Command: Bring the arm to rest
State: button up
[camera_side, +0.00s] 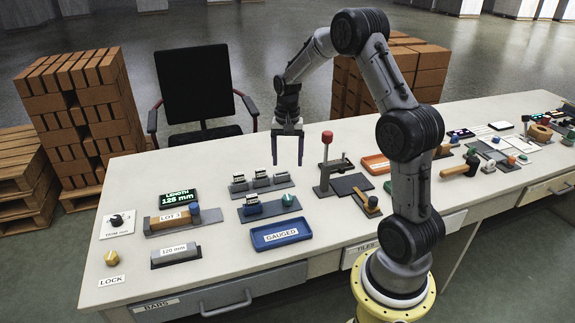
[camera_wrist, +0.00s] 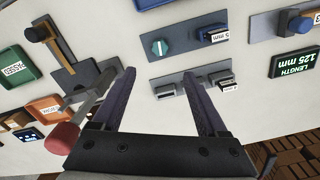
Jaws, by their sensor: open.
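My gripper (camera_side: 288,150) hangs above the far half of the long white table, pointing down. Its two dark fingers are apart with nothing between them. In the wrist view my gripper (camera_wrist: 165,88) also shows open and empty, above the table top. Below and left of it in the side view stands a grey rack (camera_side: 262,188) with several small dark blocks, and a knob plate (camera_side: 268,207) lies in front of that. The red-knobbed lever stand (camera_side: 325,165) is to the right of the fingers; in the wrist view its red knob (camera_wrist: 62,138) is close to the left finger.
A blue GAUGED tray (camera_side: 281,234), a LOT 3 bar (camera_side: 172,219) and a LENGTH display (camera_side: 179,197) reading 125 mm occupy the left part of the table. An orange tray (camera_side: 376,164) lies beyond the lever stand. A black chair (camera_side: 195,85) and brick stacks (camera_side: 80,110) stand behind.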

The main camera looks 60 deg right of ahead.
jog(key=s+a+r+n+t+h, duration=0.15)
jog(key=a+r+n+t, duration=0.3)
jog(key=a+r, duration=1.2)
jog(key=s+a+r+n+t, duration=0.1)
jog(key=s+a+r+n, duration=0.35)
jog(key=s, duration=0.45)
jog(key=s+a+f+n+y, duration=0.1)
jog(key=s+a+f+n, duration=0.2)
jog(key=s, duration=0.6)
notch_tip(320, 180, down, 2)
jog(key=shift+n, duration=0.7)
